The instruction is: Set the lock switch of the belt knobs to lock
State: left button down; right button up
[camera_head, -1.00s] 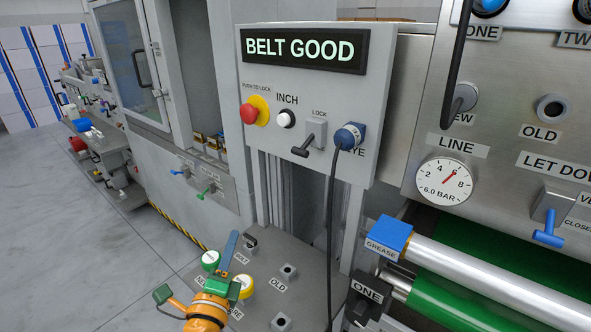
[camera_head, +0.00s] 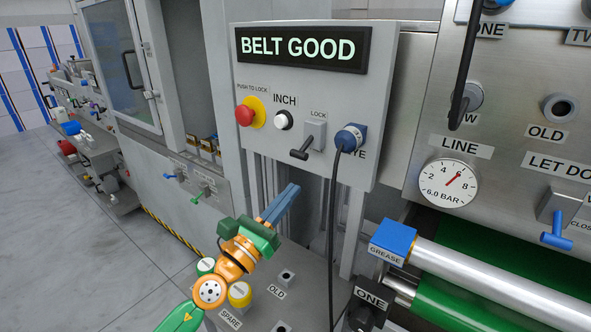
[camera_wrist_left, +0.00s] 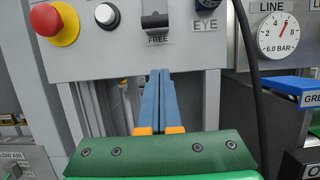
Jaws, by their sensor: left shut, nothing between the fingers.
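The lock switch (camera_head: 314,133) is a grey block on the front of the control box, with a black lever (camera_head: 301,154) that sticks out low and to the left. A LOCK label (camera_head: 318,114) sits above it. In the left wrist view the switch (camera_wrist_left: 154,10) is cut by the top edge, with a FREE label (camera_wrist_left: 158,39) below it. My left gripper (camera_head: 292,188) has its blue fingers together and empty, just below the box and apart from the lever. Its fingertips (camera_wrist_left: 161,72) point up toward the FREE label in the wrist view. My right gripper is out of view.
A red push button (camera_head: 244,115) and a white INCH button (camera_head: 283,120) are left of the switch. A blue EYE plug (camera_head: 350,137) with a hanging black cable is close on its right.

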aim_at(307, 145)
pick_arm(q)
jog(key=x, duration=0.2)
jog(key=b+x, duration=0.1)
jog(key=x, duration=0.2)
jog(key=shift+w+d+r, duration=0.1)
jog(key=shift+d+r, duration=0.05)
jog(key=shift+r, duration=0.2)
jog(key=s+r+p, duration=0.1)
jog(key=p, duration=0.1)
jog(key=s+a+r+p, duration=0.1)
jog(key=p, duration=0.1)
jog(key=shift+a+r, duration=0.25)
jog(key=shift+r, duration=0.05)
